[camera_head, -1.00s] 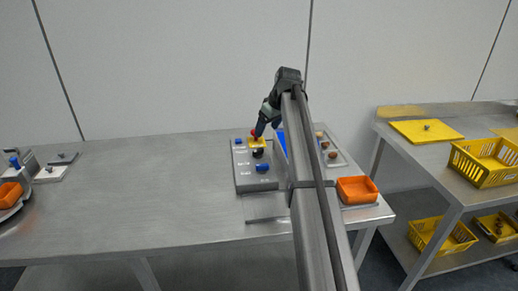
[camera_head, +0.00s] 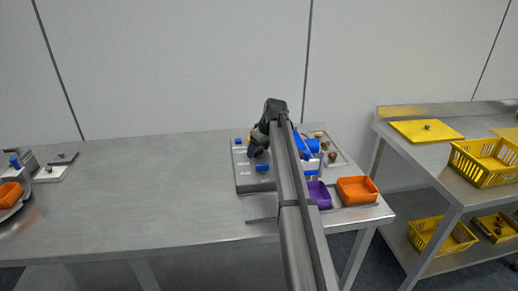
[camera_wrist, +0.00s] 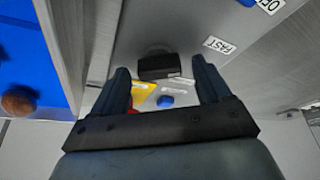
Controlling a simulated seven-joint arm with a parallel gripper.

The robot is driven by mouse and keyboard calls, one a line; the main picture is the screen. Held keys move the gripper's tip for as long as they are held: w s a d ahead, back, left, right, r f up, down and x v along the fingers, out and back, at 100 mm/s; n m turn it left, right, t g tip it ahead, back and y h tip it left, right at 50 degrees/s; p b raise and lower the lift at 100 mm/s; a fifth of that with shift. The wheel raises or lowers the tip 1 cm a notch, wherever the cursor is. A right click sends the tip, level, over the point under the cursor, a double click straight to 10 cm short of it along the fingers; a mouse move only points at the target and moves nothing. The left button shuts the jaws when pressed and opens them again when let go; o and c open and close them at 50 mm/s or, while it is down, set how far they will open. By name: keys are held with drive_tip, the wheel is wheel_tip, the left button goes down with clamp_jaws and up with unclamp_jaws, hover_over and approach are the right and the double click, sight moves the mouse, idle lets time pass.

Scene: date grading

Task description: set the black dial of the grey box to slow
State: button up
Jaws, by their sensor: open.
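The grey box (camera_head: 243,183) stands on the steel table. In the head view my gripper (camera_head: 256,154) is low over the box and hides its dial. The wrist view shows the black dial (camera_wrist: 158,66) on the box face, just beyond and between the fingertips of my gripper (camera_wrist: 163,78). The gripper is open, with a finger to each side of the dial and a visible gap. A FAST label (camera_wrist: 221,45) is right of the dial, and a partly cut-off OFF label (camera_wrist: 270,5) is further up right. I cannot tell which label the dial points to.
A blue knob (camera_head: 262,168) is on the box's near part, another (camera_head: 238,140) at its far left. A yellow plate (camera_wrist: 143,92) shows behind the dial. Purple (camera_head: 320,194) and orange (camera_head: 357,190) bins stand right of the box.

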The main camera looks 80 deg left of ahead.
drive_tip(key=c, duration=1)
drive_tip(key=shift+c, duration=0.2)
drive_tip(key=m+t, duration=0.1)
drive_tip(key=m, duration=0.2)
drive_tip(key=m+t, duration=0.1)
drive_tip(key=m, duration=0.2)
drive_tip(key=shift+s+m+t+y, duration=0.2)
drive_tip(key=shift+m+t+y, duration=0.1)
drive_tip(key=shift+y, duration=0.1)
drive_tip(key=m+t, duration=0.1)
drive_tip(key=m, duration=0.3)
drive_tip(key=shift+t, duration=0.3)
drive_tip(key=shift+m+t+h, duration=0.4)
drive_tip(key=shift+m+t, duration=0.1)
drive_tip(key=shift+m, duration=1.1)
